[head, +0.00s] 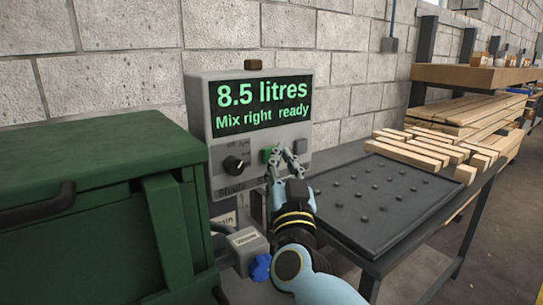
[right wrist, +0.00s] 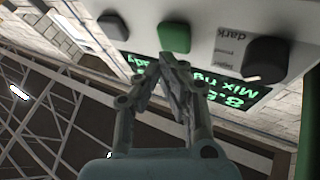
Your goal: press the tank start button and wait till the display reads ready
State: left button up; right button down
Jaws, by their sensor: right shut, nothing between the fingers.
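The grey control box (head: 198,100) is on the block wall behind the green tank (head: 100,160). Its display (head: 262,105) is lit with green text reading "8.5 litres" and "Mix right ready". A green button (head: 267,155) is below the display; it also shows in the right wrist view (right wrist: 174,38). My right gripper (head: 283,152) is shut and empty, with its fingertips (right wrist: 171,60) close to the green button. I cannot tell whether they touch it. My left gripper is not in view.
A black knob (head: 233,165) is left of the button and a grey button (head: 300,147) is right of it. A dark studded tray (head: 375,200) and wooden planks (head: 425,150) lie on the bench to the right. A blue valve handle (head: 260,267) is below the box.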

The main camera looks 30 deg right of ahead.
jog(key=shift+w, duration=0.35)
jog(key=shift+w, duration=0.45)
dwell(0.7)
jog(key=shift+s, duration=0.1)
jog(key=shift+s+p, duration=0.6)
jog(key=shift+s, duration=0.2)
jog(key=shift+s, duration=0.1)
jog(key=s+p, duration=0.1)
jog(key=s, duration=0.1)
jog(key=s+p, duration=0.1)
jog(key=s, duration=0.2)
jog(key=shift+d, duration=0.2)
jog(key=shift+w, duration=0.1)
dwell(0.6)
